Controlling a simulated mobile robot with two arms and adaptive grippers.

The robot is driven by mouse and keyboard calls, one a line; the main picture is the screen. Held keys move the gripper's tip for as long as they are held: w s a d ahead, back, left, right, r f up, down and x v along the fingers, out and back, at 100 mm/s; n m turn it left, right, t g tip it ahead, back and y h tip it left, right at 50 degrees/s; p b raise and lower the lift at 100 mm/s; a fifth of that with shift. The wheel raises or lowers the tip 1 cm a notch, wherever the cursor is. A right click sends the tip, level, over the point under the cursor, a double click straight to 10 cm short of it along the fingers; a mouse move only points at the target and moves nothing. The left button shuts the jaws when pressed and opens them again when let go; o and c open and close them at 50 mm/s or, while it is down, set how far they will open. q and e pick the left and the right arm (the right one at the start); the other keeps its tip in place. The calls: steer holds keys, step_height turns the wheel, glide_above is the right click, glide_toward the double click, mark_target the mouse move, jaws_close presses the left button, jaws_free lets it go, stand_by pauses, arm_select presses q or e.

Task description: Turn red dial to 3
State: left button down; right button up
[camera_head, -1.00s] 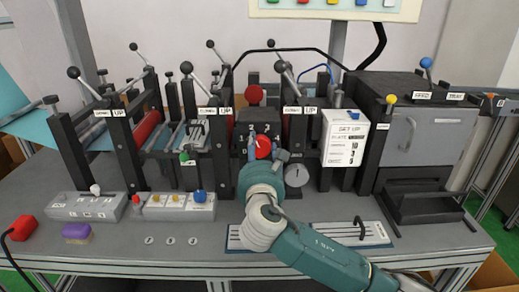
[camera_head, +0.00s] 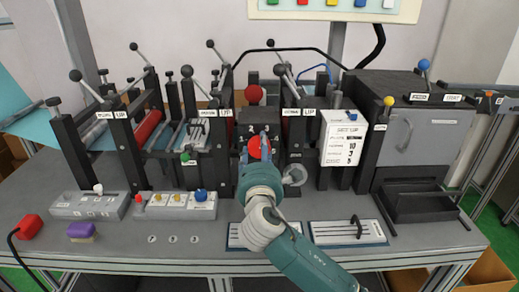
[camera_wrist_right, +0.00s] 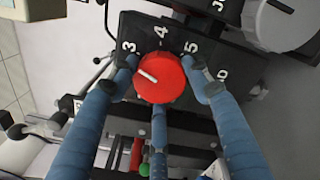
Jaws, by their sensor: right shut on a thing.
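The red dial (camera_head: 254,148) is on the dark front panel in the middle of the machine, with numerals above it. In the right wrist view the red dial (camera_wrist_right: 172,88) has a white pointer line aimed left and slightly up, on the side of the 3. The numerals 3, 4 and 5 show around it; part of the scale is hidden behind a finger. My right gripper (camera_head: 258,160) is shut on the dial; in the wrist view the blue fingers of my right gripper (camera_wrist_right: 160,84) surround it. My left gripper is not in view.
A grey dial (camera_head: 295,174) sits just right of my right gripper. A white set-up card (camera_head: 343,138) stands farther right. Button boxes (camera_head: 90,204) are on the bench at left. Levers and posts rise behind.

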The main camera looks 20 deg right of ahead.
steer(key=shift+a+f+m, duration=0.15)
steer(key=shift+f+m, duration=0.35)
steer(key=o, duration=1.1)
steer(key=shift+w+r, duration=0.1)
steer(key=shift+r, duration=0.05)
steer(key=shift+r, duration=0.1)
steer(key=v, duration=1.2)
steer(key=shift+a, duration=0.1)
